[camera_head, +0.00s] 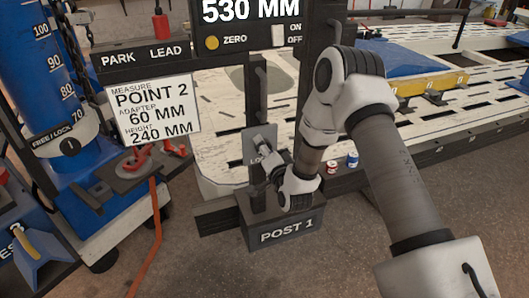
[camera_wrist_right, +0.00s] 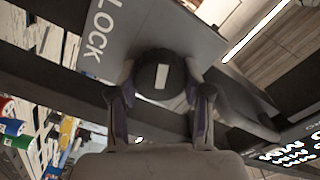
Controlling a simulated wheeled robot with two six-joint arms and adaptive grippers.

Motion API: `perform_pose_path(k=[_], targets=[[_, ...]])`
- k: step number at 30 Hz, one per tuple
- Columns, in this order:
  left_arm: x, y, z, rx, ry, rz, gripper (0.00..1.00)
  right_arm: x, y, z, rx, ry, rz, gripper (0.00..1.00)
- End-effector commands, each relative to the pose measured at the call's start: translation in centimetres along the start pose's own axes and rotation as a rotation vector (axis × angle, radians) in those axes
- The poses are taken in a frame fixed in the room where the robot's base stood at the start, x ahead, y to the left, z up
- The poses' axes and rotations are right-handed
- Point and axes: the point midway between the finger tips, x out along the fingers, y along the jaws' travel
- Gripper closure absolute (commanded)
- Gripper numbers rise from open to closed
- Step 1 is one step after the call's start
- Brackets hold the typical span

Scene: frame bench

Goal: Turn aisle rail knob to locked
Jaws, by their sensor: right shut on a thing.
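The aisle rail knob (camera_wrist_right: 160,78) is a round black knob with a white bar mark, in the right wrist view. It sits on a grey plate (camera_wrist_right: 185,30) lettered LOCK, to the picture's left of the knob. The white bar stands nearly upright in that view. My right gripper (camera_wrist_right: 163,103) has one finger on each side of the knob and is shut on it. In the head view the right gripper (camera_head: 268,160) is at the grey plate (camera_head: 250,145) on the post and hides the knob there. My left gripper is not in view.
The post's base block (camera_head: 286,231) reads POST 1. A sign (camera_head: 152,108) reads POINT 2, 60 MM, 240 MM. A blue column (camera_head: 38,75) with its own FREE/LOCK knob (camera_head: 70,147) stands left. A slotted white bench (camera_head: 440,120) lies behind my right arm. Open floor lies in front.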

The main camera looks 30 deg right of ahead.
Motion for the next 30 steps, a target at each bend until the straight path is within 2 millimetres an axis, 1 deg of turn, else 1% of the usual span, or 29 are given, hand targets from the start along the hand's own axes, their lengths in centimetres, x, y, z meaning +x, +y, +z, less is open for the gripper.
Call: perform_pose_path(k=[1, 3, 9, 15, 21, 30], targets=[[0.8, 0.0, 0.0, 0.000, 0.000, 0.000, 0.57, 0.1, 0.3, 0.1, 0.041, 0.002, -0.002, 0.86], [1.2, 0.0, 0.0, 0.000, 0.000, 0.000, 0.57, 0.1, 0.3, 0.1, 0.102, 0.002, -0.002, 0.86], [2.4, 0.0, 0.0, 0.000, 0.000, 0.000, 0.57, 0.0, 0.3, 0.1, 0.255, 0.003, -0.002, 0.86], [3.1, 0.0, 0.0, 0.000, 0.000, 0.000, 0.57, 0.0, 0.3, 0.1, 0.356, 0.002, -0.001, 0.86], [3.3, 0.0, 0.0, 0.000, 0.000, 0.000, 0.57, 0.0, 0.2, 0.0, 0.405, 0.002, -0.001, 0.86], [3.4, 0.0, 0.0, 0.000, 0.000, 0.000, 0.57, 0.0, 0.1, -0.1, 0.418, 0.002, -0.001, 0.86]])
